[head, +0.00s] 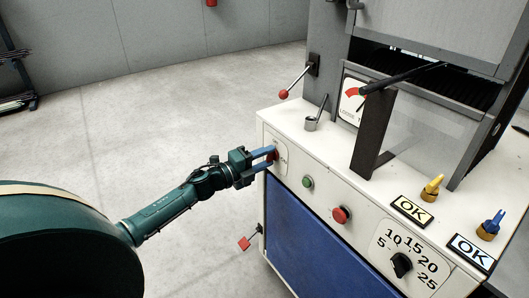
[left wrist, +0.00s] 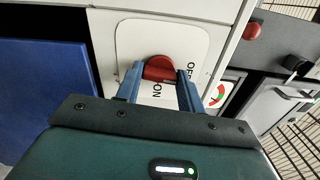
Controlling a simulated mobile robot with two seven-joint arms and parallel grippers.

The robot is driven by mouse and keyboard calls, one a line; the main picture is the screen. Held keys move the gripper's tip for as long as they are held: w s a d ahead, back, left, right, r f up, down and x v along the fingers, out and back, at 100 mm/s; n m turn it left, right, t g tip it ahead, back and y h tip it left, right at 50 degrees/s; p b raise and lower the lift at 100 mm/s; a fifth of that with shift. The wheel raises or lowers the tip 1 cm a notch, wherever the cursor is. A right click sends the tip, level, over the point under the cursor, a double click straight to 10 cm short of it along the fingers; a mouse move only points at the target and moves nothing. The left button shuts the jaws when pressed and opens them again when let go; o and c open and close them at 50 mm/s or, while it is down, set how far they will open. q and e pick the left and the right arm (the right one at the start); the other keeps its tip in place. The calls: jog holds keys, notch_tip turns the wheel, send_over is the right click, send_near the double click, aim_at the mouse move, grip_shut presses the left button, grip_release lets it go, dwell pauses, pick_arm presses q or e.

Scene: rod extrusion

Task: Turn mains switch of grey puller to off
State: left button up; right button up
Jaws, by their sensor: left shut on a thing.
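The grey puller (head: 335,165) has a cream control panel and a blue lower front. Its red mains switch (left wrist: 159,68) sits on a white plate (left wrist: 130,40) marked OFF and ON. The switch also shows in the head view (head: 271,156), partly covered by my fingers. My left gripper (head: 268,160) reaches the panel from the left. In the left wrist view its blue fingers (left wrist: 159,80) are on either side of the red knob, shut on it. The knob's exact pointing direction is hard to tell. My right gripper is not in view.
The panel also has a green button (head: 307,182), a red button (head: 341,215) and a black dial (head: 401,264). A red-knobbed lever (head: 284,94) sticks out above the switch, and another red handle (head: 244,243) sticks out below.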

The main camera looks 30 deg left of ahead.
pick_arm(q)
jog(key=shift+n+p, duration=0.35)
jog(key=shift+n, duration=0.35)
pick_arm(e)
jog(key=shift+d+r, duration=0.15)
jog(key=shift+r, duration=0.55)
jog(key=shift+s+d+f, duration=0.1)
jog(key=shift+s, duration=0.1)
pick_arm(q)
jog(key=o, duration=1)
jog(key=shift+s, duration=0.15)
jog(key=p+v, duration=0.1)
jog(key=v, duration=1.2)
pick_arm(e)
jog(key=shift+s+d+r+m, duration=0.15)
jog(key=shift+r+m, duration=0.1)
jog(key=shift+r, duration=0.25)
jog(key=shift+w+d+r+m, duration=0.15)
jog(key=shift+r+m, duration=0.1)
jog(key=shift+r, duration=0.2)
